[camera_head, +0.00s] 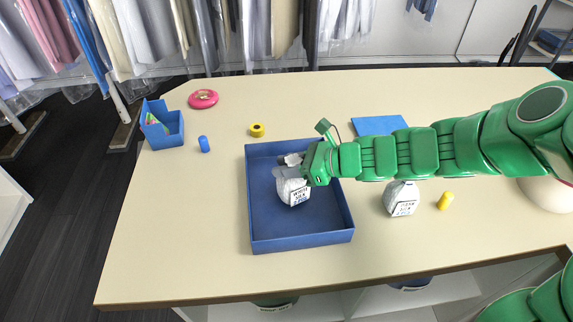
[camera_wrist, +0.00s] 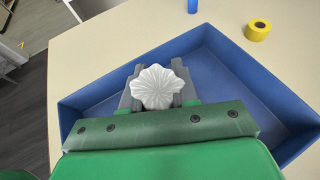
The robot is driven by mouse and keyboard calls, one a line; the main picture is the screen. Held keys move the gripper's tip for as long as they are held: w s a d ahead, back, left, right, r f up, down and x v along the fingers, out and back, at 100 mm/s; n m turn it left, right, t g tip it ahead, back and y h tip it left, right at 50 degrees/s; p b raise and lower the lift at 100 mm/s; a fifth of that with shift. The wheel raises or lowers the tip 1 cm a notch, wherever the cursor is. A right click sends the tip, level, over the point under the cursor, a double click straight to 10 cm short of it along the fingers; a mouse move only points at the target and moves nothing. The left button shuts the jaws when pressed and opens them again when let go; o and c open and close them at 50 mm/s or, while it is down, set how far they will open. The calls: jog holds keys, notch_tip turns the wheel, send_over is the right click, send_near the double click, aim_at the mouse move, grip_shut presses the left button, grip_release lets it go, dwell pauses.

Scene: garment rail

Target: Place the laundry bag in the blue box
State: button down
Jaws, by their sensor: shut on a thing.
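A white laundry bag (camera_head: 293,189) with a printed label hangs in my gripper (camera_head: 292,162) over the blue box (camera_head: 300,242). The blue box is a wide, shallow open tray on the table. In the wrist view the bag's gathered white top (camera_wrist: 157,87) sits between the two grey fingers of my gripper (camera_wrist: 158,92), with the blue box (camera_wrist: 262,80) around and below it. My gripper is shut on the bag. I cannot tell whether the bag's underside touches the box floor. A second white labelled bag (camera_head: 401,199) stands on the table right of the box.
A yellow cylinder (camera_head: 445,200) and a blue flat piece (camera_head: 379,125) are at right. The front-left table is clear.

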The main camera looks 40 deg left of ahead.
jog(key=shift+f, duration=0.15)
jog(key=c, duration=0.9)
grip_release()
jog(key=shift+o, duration=0.2)
jog(key=shift+d+r, duration=0.1)
jog(key=shift+r, duration=0.1)
jog(key=v, duration=1.2)
